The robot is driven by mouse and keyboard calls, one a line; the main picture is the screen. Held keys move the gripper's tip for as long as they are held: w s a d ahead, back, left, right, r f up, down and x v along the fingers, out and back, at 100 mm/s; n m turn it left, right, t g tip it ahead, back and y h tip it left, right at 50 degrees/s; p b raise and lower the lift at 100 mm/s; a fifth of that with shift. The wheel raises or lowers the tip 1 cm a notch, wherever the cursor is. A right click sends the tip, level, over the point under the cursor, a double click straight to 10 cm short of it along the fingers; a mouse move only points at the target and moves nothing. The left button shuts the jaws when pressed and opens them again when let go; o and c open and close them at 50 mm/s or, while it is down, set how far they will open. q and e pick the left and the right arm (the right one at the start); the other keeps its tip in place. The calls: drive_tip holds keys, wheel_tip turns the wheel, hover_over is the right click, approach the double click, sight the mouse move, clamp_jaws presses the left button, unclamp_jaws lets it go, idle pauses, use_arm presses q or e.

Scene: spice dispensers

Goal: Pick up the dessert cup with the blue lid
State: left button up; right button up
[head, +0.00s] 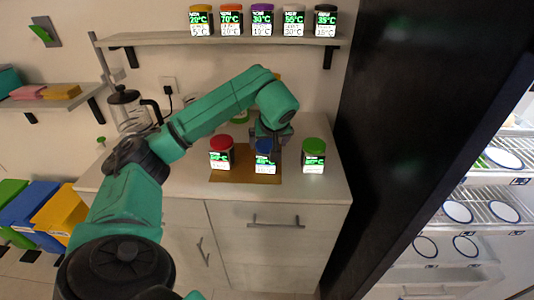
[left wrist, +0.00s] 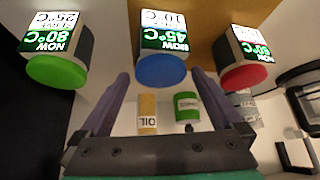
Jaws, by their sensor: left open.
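The dessert cup with the blue lid (head: 265,158) stands upright on a brown board (head: 235,173) on the counter, between two other cups. My left gripper (head: 268,137) is at the blue lid, partly overlapping it in the head view. In the left wrist view, which shows the cups upside down, the blue-lidded cup (left wrist: 161,62) is ahead of the left gripper (left wrist: 162,90), in line with the gap between its spread fingers. The gripper is open and holds nothing. Contact with the cup cannot be told. My right gripper is not in view.
A red-lidded cup (head: 221,155) stands close left and a green-lidded cup (head: 313,157) right. A glass press (head: 127,110) is at the back left. A shelf (head: 170,39) above bears several cups. Behind are an oil container (left wrist: 147,115) and a green one (left wrist: 187,107). A dark panel (head: 415,100) borders the right.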

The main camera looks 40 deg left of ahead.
use_arm(q)
drive_tip(key=p+x, duration=0.1)
drive_tip(key=x, duration=0.5)
drive_tip(key=shift+a, duration=0.2)
drive_tip(key=shift+w+a+f, duration=0.2)
drive_tip(key=shift+w+f, duration=0.05)
drive_tip(key=shift+f, duration=0.2)
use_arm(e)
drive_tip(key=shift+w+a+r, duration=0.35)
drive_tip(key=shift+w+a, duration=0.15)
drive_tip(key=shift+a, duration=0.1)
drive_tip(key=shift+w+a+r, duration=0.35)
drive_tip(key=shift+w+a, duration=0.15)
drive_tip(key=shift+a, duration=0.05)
use_arm(q)
drive_tip(key=c, duration=1.3)
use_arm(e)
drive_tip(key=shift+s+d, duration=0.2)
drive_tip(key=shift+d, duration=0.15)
use_arm(q)
drive_tip(key=shift+r, duration=0.15)
